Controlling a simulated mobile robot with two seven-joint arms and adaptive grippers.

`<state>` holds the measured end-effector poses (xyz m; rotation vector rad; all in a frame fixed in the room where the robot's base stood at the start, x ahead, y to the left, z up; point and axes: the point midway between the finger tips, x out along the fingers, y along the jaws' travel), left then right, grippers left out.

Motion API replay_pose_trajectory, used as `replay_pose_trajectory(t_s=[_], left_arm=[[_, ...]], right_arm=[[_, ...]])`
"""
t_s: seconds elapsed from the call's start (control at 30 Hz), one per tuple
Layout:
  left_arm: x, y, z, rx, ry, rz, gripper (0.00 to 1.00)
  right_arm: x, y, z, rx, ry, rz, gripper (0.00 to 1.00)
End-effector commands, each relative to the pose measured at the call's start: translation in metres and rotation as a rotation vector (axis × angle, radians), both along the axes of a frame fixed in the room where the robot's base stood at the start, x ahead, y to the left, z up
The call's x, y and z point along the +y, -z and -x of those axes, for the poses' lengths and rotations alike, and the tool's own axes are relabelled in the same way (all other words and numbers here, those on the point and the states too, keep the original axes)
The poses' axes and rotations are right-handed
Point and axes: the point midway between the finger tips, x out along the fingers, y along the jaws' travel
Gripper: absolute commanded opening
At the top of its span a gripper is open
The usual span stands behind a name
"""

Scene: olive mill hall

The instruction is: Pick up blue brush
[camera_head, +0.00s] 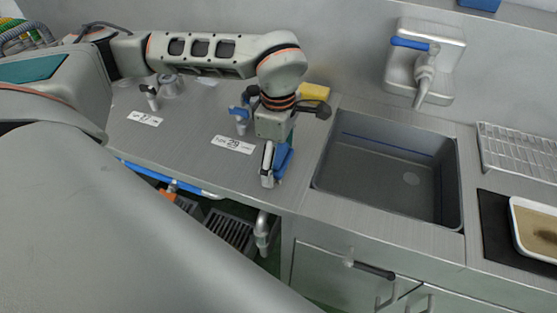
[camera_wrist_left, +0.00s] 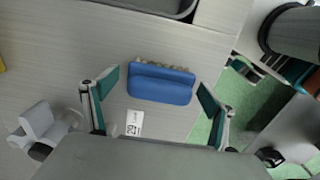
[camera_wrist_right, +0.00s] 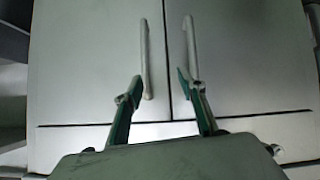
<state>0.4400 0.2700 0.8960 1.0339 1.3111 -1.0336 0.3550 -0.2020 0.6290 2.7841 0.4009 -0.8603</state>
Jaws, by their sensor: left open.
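The blue brush (camera_wrist_left: 161,83) lies on the steel counter (camera_wrist_left: 60,55), with its pale bristles along one long side. In the head view the brush (camera_head: 284,161) is partly hidden behind my left gripper (camera_head: 276,158), near the counter's front edge, left of the sink. In the left wrist view my left gripper (camera_wrist_left: 158,87) is open, with one finger off each end of the brush and a gap at both ends. My right gripper (camera_wrist_right: 160,85) is open and empty in front of steel cabinet doors; it is not seen in the head view.
A sink basin (camera_head: 390,170) is right of the brush, with a wall tap (camera_head: 424,75) behind it. A yellow sponge (camera_head: 314,92) lies behind my left wrist. Number cards (camera_head: 234,145) and a blue-topped item (camera_head: 240,115) are on the counter. A drying rack (camera_head: 520,150) stands at right.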

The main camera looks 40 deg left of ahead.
Motion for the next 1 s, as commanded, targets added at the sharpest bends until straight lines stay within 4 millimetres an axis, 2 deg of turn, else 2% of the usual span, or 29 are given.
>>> replay_pose_trajectory(t_s=[0.13,0.17,0.3,0.33,0.77,0.87,1.0], left_arm=[[0.000,0.000,0.000,0.000,0.000,0.000,0.85],[0.000,0.000,0.000,0.000,0.000,0.000,0.83],[0.000,0.000,0.000,0.000,0.000,0.000,0.46],[0.000,0.000,0.000,0.000,0.000,0.000,0.43],[0.000,-0.006,0.000,-0.001,0.000,0.000,0.43],[0.000,-0.014,-0.001,-0.002,-0.001,0.001,0.43],[0.000,-0.036,-0.001,-0.004,0.000,0.000,0.43]], right_arm=[[0.000,0.000,0.000,0.000,0.000,0.000,0.40],[0.000,0.000,0.000,0.000,0.000,0.000,0.40],[0.000,0.000,0.000,0.000,0.000,0.000,0.40],[0.000,0.000,0.000,0.000,0.000,0.000,0.40],[0.000,-0.001,0.000,-0.001,0.000,0.000,0.40],[0.000,-0.002,0.000,-0.001,0.000,0.000,0.40],[0.000,-0.004,-0.001,-0.003,0.000,-0.001,0.40]])
